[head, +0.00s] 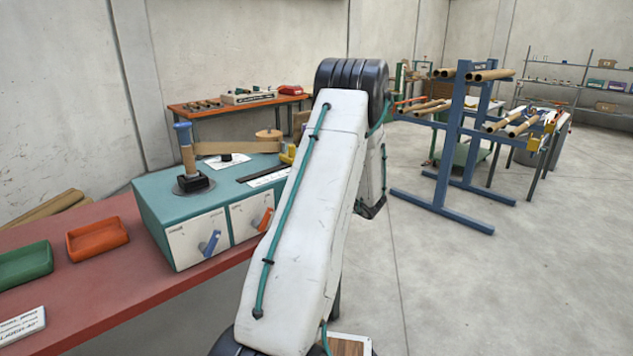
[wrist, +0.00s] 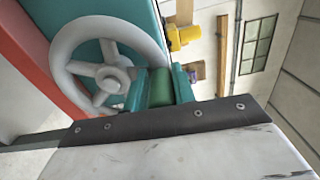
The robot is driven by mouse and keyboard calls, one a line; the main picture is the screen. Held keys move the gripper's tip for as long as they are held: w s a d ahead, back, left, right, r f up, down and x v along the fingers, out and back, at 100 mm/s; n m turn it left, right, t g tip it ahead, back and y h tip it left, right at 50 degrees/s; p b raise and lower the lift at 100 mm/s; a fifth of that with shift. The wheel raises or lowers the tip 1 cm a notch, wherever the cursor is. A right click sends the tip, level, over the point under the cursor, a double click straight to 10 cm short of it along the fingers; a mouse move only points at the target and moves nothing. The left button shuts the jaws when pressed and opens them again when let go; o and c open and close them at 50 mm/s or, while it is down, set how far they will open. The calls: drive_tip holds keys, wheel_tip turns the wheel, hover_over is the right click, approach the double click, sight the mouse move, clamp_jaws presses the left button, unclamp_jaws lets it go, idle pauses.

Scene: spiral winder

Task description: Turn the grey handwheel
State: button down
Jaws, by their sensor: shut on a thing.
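The grey handwheel (wrist: 105,62) shows in the wrist view at the upper left, a spoked ring at the side of the teal machine. My gripper (wrist: 160,84) is at the wheel's right lower rim, its two teal fingers on either side of a green handle (wrist: 161,88). The fingers are shut on this handle. How the handle joins the wheel is hidden. In the head view my arm hides the handwheel and my gripper. The teal winder housing (head: 150,196) stands on the red bench, left of my arm.
The winder carries a brown tube (head: 187,158) on a post, a blue lever (head: 210,243) and an orange lever (head: 263,220). An orange tray (head: 97,238) and a green tray (head: 25,264) lie on the red bench (head: 110,300). A blue rack (head: 455,130) stands at right; the floor before it is clear.

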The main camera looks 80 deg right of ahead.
drive_tip(key=shift+d+r, duration=0.1)
drive_tip(key=shift+r, duration=0.3)
drive_tip(key=c, duration=1.3)
unclamp_jaws()
drive_tip(key=shift+o, duration=0.3)
drive_tip(key=shift+f, duration=0.15)
drive_tip(key=v, duration=0.8)
drive_tip(key=shift+w, duration=0.1)
